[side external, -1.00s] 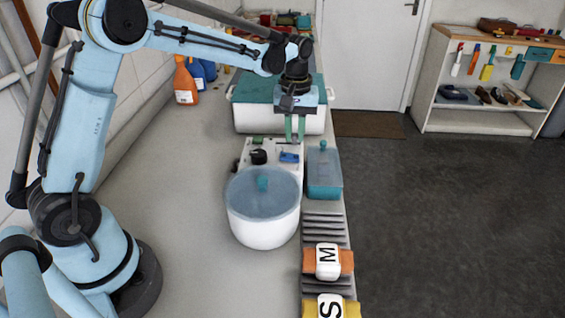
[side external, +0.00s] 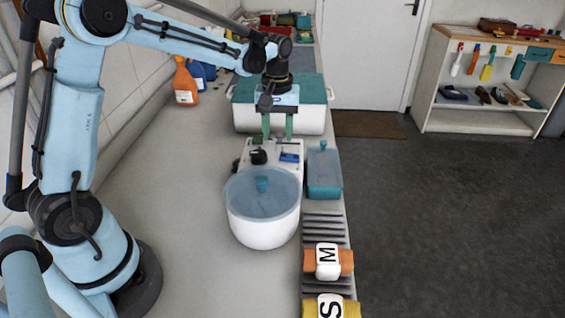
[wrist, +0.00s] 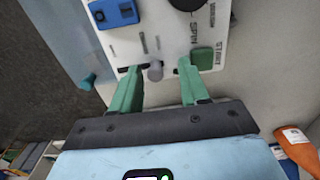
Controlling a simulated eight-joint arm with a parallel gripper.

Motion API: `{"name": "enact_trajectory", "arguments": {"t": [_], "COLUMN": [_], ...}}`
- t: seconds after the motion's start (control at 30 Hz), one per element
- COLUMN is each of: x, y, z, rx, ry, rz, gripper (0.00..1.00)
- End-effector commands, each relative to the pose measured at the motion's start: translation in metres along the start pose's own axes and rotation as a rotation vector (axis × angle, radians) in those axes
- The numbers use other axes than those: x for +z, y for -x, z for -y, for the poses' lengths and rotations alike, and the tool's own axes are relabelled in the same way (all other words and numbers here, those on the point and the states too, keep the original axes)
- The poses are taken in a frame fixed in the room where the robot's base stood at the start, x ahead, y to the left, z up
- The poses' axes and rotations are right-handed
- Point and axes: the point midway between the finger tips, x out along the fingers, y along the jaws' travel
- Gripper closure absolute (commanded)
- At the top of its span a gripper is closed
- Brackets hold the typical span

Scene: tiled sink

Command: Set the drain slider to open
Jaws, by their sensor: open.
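A white control panel (side external: 272,148) stands behind the round tub on the counter; it also fills the top of the wrist view (wrist: 170,30). A small grey knob (wrist: 155,71) sits on a dark slot near the panel edge and looks like the drain slider, though I cannot read its label. My gripper (side external: 277,134) is over the far edge of the panel, pointing down. Its green fingers are apart, one each side of the grey knob in the wrist view (wrist: 158,78). I see no contact with it. The slider's setting cannot be told.
The panel also carries a blue part (wrist: 114,12), a black dial (wrist: 187,3) and a green START button (wrist: 203,58). The lidded white tub (side external: 262,215) is in front, a teal-lidded box (side external: 324,175) to the right, a large teal-lidded bin (side external: 250,90) behind.

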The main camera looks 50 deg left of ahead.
Motion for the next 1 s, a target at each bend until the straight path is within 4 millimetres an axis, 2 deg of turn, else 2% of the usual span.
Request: {"name": "enact_trajectory", "arguments": {"t": [0.17,0.7,1.0], "x": [0.0,0.0,0.0], "y": [0.011,0.101,0.12], "z": [-0.001,0.0,0.001], "rx": [0.001,-0.001,-0.001], "ry": [-0.001,0.0,0.001], "rz": [0.0,0.0,0.0], "gripper": [0.55,0.55,0.55]}}
